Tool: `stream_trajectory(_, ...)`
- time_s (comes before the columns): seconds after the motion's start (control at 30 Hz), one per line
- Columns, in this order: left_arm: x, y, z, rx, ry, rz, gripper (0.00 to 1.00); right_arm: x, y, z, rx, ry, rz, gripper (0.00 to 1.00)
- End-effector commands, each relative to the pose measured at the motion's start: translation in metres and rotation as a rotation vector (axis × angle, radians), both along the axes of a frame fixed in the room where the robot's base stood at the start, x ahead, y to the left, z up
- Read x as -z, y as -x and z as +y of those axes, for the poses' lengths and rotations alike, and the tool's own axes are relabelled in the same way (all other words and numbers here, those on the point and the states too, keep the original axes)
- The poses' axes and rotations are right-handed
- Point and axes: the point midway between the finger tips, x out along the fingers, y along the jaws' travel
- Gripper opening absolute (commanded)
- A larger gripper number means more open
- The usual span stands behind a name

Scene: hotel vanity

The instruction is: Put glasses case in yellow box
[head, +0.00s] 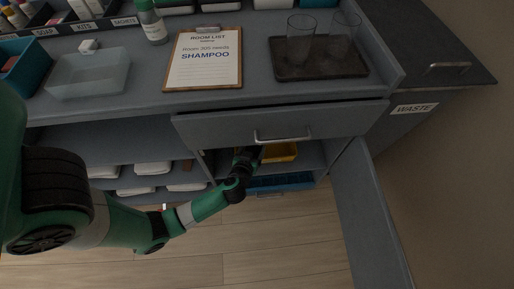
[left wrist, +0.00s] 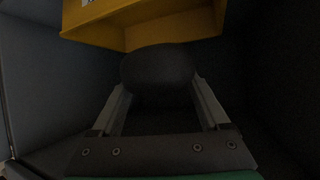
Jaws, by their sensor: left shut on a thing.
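The yellow box (head: 279,153) stands inside the open cabinet under the drawer in the head view. In the left wrist view the yellow box (left wrist: 150,28) fills the top, with its front wall facing me. My left gripper (head: 247,155) reaches into the cabinet from the left, at the left side of the box. In the left wrist view my left gripper (left wrist: 158,100) is shut on a dark rounded object, which looks like the glasses case (left wrist: 157,68). The case is just in front of the box; whether they touch is unclear. My right gripper is not in view.
The drawer (head: 285,122) above the compartment sticks out over my left arm. The open cabinet door (head: 368,215) stands at the right. A blue bin (head: 282,183) is below the yellow box. Folded towels (head: 150,169) lie on shelves at the left.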

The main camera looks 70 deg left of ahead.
Motion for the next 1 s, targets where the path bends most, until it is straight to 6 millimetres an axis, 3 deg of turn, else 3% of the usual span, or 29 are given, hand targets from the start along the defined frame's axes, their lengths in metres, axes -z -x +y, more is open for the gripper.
stream_trajectory(0.13, 0.025, -0.018, 0.038, -0.006, -0.001, -0.002, 0.2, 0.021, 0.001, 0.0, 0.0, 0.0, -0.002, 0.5)
stream_trajectory(0.2, 0.043, -0.024, 0.047, -0.003, -0.001, 0.0, 0.2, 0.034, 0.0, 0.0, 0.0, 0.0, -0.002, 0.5)
stream_trajectory(0.33, 0.06, -0.032, 0.062, -0.001, 0.0, 0.0, 0.2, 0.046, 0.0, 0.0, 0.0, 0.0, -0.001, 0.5)
stream_trajectory(0.6, 0.066, -0.036, 0.068, 0.002, 0.0, 0.0, 0.2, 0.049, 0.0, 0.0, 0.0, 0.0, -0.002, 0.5)
stream_trajectory(0.83, 0.105, -0.039, 0.074, 0.002, 0.0, 0.002, 0.2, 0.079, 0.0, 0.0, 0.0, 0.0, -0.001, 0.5)
stream_trajectory(1.0, 0.103, -0.04, 0.074, 0.003, 0.0, -0.002, 0.2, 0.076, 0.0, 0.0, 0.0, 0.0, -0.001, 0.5)
